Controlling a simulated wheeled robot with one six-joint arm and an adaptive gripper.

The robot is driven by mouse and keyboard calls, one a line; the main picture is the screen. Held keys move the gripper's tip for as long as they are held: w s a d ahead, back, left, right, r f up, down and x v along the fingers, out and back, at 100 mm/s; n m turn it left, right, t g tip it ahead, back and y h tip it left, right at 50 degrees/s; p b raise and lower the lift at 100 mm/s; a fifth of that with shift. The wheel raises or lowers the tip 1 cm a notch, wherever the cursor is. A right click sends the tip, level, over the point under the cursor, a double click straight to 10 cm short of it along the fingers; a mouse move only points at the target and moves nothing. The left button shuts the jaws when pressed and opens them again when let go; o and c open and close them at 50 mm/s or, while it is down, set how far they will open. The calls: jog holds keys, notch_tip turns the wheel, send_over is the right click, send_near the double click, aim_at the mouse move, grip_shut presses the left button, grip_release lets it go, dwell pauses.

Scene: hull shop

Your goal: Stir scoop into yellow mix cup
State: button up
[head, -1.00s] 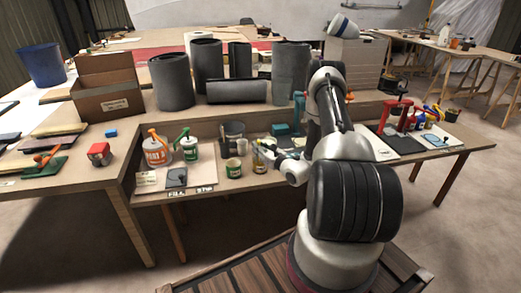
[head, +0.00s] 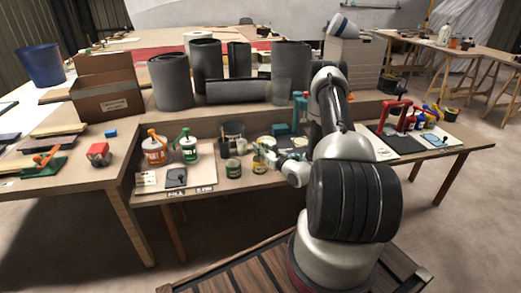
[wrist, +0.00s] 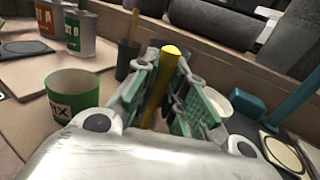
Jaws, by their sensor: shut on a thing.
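My gripper (wrist: 165,95) is shut on a yellow stick-like handle (wrist: 160,92), which I take to be the scoop. It stands upright between the green-padded fingers, and its lower end is hidden. In the head view my gripper (head: 272,158) is low over the bench, just right of a small cup with a yellow label (head: 259,163). I cannot tell whether they touch. The yellow cup is not clearly seen in the wrist view. A mix cup with a green label (head: 234,169) stands left of it; it also shows in the wrist view (wrist: 72,95), left of my fingers.
An orange-labelled can (head: 153,152) and a green-labelled can (head: 189,150) stand at the left. A dark cup with a wooden stick (wrist: 128,55) is behind my gripper. A teal tool (wrist: 275,105) stands to the right. Grey rolls (head: 236,91) line the raised shelf.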

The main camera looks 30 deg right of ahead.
jog(key=shift+r, duration=3.55)
jog(key=shift+r, duration=2.45)
jog(key=shift+a+r, duration=0.1)
